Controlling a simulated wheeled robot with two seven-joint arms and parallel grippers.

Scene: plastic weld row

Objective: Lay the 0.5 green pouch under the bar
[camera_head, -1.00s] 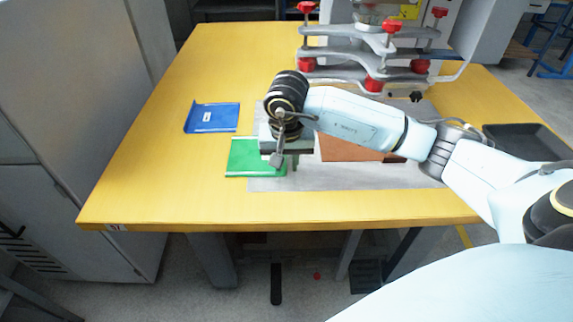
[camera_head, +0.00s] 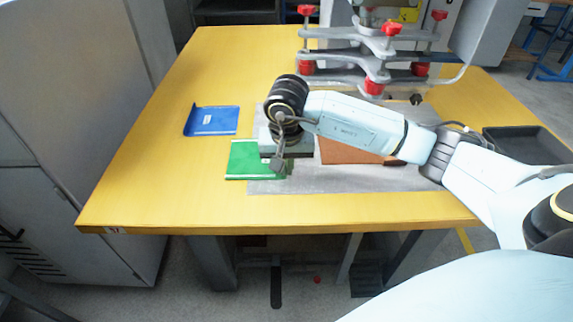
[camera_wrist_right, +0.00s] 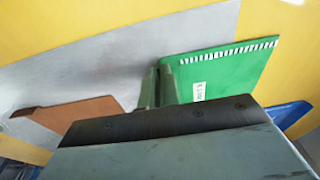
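The green pouch (camera_head: 243,158) lies flat at the left edge of the grey mat, with a pale strip along its near edge. In the right wrist view the pouch (camera_wrist_right: 225,75) shows a white label, too small to read surely. My right gripper (camera_wrist_right: 158,88) is low at the pouch's edge. Its fingers look close together there; whether they pinch the edge is unclear. The grey bar assembly (camera_head: 345,58) with red knobs stands at the back of the table. My left gripper is not in view.
A blue pouch (camera_head: 213,121) lies behind and left of the green one. A brown sheet (camera_head: 345,153) lies on the grey mat (camera_head: 330,182), partly under my right arm. A black tray (camera_head: 520,145) sits at the right.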

